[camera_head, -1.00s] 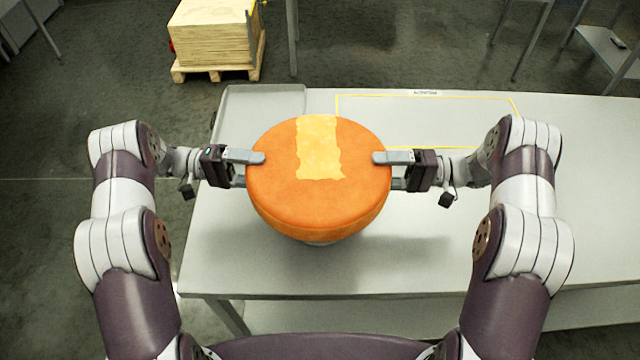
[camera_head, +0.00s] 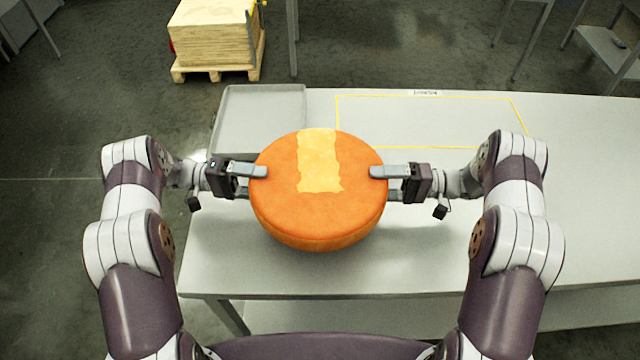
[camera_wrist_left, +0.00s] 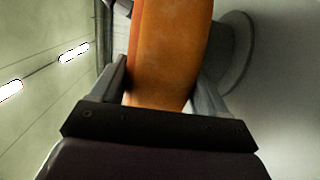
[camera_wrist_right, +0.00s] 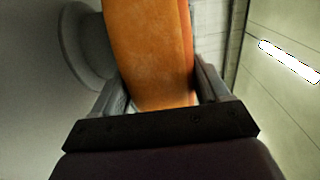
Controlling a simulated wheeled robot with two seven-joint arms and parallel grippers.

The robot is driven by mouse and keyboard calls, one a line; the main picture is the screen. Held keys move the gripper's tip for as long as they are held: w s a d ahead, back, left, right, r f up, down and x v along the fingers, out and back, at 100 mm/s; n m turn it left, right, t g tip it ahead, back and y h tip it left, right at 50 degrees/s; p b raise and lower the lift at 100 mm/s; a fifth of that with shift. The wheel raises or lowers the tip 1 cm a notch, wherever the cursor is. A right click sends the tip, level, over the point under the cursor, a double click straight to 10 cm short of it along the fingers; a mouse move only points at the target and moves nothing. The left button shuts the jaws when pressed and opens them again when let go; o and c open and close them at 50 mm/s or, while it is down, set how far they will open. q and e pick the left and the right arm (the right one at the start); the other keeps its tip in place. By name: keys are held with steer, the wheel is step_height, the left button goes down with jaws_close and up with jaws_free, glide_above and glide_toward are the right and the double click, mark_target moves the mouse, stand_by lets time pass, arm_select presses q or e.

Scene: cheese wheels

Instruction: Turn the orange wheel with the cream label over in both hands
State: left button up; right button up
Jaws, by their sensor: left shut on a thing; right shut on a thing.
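The orange wheel (camera_head: 315,215) with the cream label (camera_head: 319,165) is between my two grippers over the near part of the table, label face up. My left gripper (camera_head: 258,172) is shut on its left edge, one finger above and one below. My right gripper (camera_head: 378,172) is shut on its right edge the same way. The wheel's rim fills the jaws in the left wrist view (camera_wrist_left: 168,55) and the right wrist view (camera_wrist_right: 152,55). I cannot tell whether its underside touches anything.
A grey round support (camera_wrist_left: 238,50) shows beside the wheel in both wrist views; the head view hides it. The grey table (camera_head: 570,200) has a yellow outlined area (camera_head: 430,97) at the back and a shallow grey tray (camera_head: 262,120) at back left. The table's right side is clear.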

arm_select(q)
steer(key=shift+d+f, duration=0.2)
steer(key=shift+f, duration=0.3)
arm_select(e)
steer(key=shift+a+f, duration=0.15)
steer(key=shift+f, duration=0.2)
stand_by(0.3)
arm_select(q)
steer(key=o, duration=1.6)
arm_select(e)
steer(key=o, duration=1.6)
arm_select(q)
steer(key=shift+o, duration=1.2)
steer(key=shift+s, duration=0.15)
arm_select(e)
steer(key=shift+o, duration=1.2)
steer(key=shift+s, duration=0.1)
arm_select(q)
steer(key=shift+s+a+r, duration=0.1)
steer(key=shift+s, duration=0.1)
arm_select(e)
steer(key=shift+s, duration=0.2)
arm_select(q)
steer(key=shift+w, duration=0.2)
arm_select(e)
steer(key=shift+w+f, duration=0.1)
steer(key=shift+w, duration=0.05)
